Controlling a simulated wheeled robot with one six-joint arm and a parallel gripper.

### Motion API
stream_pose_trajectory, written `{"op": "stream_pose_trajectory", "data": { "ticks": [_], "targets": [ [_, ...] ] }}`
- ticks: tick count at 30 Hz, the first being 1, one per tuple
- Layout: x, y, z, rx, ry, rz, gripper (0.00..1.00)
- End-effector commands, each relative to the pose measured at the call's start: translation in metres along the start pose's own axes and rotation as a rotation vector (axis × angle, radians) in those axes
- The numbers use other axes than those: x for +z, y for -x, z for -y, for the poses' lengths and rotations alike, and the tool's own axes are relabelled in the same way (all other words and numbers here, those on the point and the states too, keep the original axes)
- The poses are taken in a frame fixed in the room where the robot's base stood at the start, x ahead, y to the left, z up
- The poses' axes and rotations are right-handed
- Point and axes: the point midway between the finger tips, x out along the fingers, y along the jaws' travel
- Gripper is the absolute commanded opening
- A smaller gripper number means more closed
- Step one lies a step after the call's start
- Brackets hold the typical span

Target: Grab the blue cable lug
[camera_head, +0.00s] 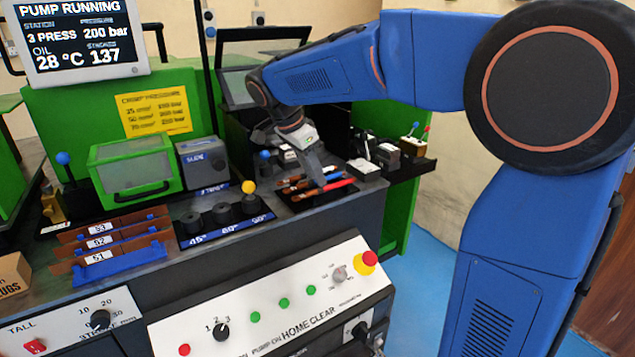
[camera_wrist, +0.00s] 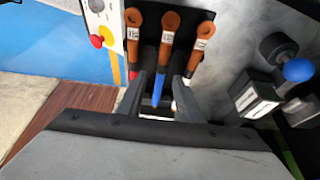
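The blue cable lug (camera_wrist: 158,88) has a copper end with a white label and a blue sleeve. In the wrist view it is the middle of three lugs lying side by side; in the head view its blue part (camera_head: 333,176) shows just below my gripper. My gripper (camera_wrist: 163,82) is open, with one finger on each side of the blue sleeve and gaps visible between. In the head view my gripper (camera_head: 312,165) points down at the lug tray (camera_head: 315,200). Whether the fingers touch the tray cannot be told.
A blue-knobbed lever (camera_wrist: 298,70) and black blocks stand to the right. The control panel (camera_head: 270,300) is in front.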

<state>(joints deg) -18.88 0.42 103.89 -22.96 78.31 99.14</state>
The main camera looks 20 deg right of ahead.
Motion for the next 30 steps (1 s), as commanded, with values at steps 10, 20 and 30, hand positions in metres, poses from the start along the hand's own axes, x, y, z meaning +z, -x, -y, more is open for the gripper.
{"op": "stream_pose_trajectory", "data": {
  "ticks": [10,20,30],
  "targets": [
    [0.0,-0.002,0.0,-0.001,0.0,0.0,0.14],
    [0.0,-0.002,0.0,-0.001,0.0,0.0,0.0],
    [-0.013,0.031,0.001,-0.004,-0.002,0.001,0.0]
  ]
}}
